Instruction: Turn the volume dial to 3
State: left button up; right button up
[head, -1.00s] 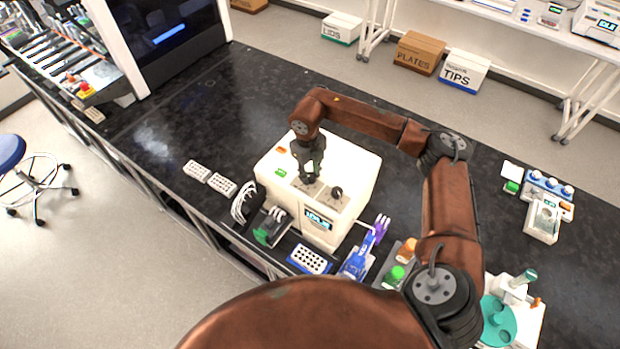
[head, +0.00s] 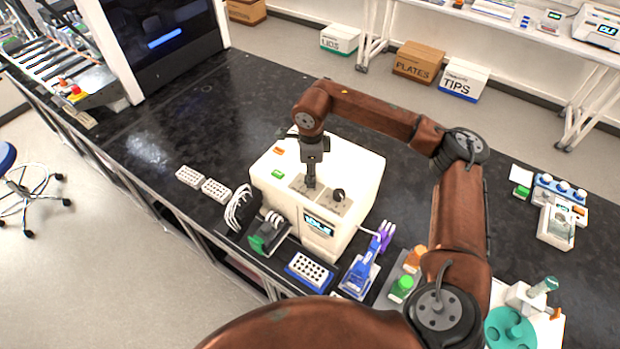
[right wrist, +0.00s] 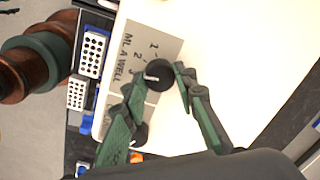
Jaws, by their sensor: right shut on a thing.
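The white dispenser (head: 357,172) stands on the black bench with a small lit display and two dark dials on a grey panel. My right gripper (head: 311,184) points down at the left dial. In the right wrist view the volume dial (right wrist: 158,74) sits between my right fingertips (right wrist: 157,82), beside the label "ML A WELL" and small numerals. The dial's white pointer line faces left, toward the numerals; the exact number it marks is unclear. The other dial (head: 338,195) stands free to the right. My left gripper is out of view.
White tube racks (head: 203,183) lie left of the dispenser. A blue rack (head: 309,271), a blue pipette-like tool (head: 360,276) and a green-capped bottle (head: 402,288) stand in front.

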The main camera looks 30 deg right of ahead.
jog(key=shift+n+b, duration=0.4)
jog(key=shift+n, duration=0.5)
jog(key=o, duration=1.2)
jog(key=shift+c, duration=0.2)
notch_tip(320, 180, up, 12)
jog(key=shift+s, duration=0.35)
